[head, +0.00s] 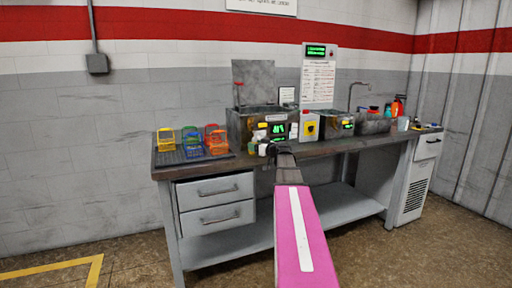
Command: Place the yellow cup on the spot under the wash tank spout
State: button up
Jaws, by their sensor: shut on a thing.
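My arm reaches forward over the front edge of the bench. My gripper (283,152) is at the bench top, in front of the large dark tank with a raised lid (240,122). Its fingers are small and partly hidden by my wrist, and the thing held in them is too small to make out. I cannot pick out the yellow cup for certain. Small pale and yellow items (261,126) stand by the tank front, left of my gripper. A smaller tank (334,126) stands to the right. I cannot make out a wash tank spout or the spot under it.
Coloured wire baskets (190,140) stand on a dark mat at the left end of the bench (330,150). A yellow-marked box (309,127) stands between the tanks. A sink (373,126) with a curved tap (351,95) and bottles (397,107) are at the right.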

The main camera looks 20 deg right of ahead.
jog(key=shift+f, duration=0.1)
jog(key=o, duration=0.9)
jog(key=shift+o, duration=0.2)
